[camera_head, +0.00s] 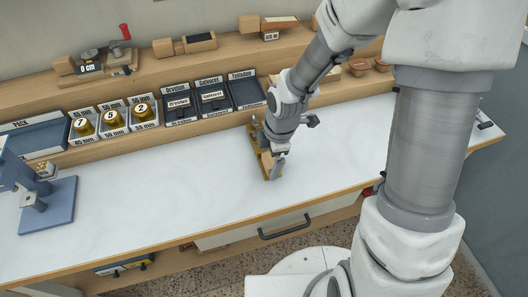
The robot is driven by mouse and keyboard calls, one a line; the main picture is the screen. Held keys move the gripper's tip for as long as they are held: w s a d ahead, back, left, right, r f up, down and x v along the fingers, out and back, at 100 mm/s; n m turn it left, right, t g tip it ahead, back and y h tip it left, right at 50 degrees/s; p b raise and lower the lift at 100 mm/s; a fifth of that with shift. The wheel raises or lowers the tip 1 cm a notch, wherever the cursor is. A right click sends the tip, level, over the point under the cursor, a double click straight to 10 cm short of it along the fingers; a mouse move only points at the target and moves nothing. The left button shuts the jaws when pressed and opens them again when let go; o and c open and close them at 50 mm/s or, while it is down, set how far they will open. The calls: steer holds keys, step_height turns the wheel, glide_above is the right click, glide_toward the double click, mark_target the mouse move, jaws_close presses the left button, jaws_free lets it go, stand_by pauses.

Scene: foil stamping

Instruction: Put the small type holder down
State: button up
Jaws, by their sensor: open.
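A brass-coloured and wooden piece (266,163), which looks like the small type holder, is on the white worktop near the middle. My gripper (270,157) points down right over it, with its fingers open around or beside it. My wrist and fingers hide much of the piece, so I cannot tell whether the fingers touch it or whether a separate rest lies beneath it.
The white worktop (160,195) is bare left and right of my gripper. A blue press (48,205) stands left. Wooden-handled tools (185,44) sit on the shelf (140,80).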

steer(key=shift+f, duration=0.3)
jaws_close()
stand_by(0.3)
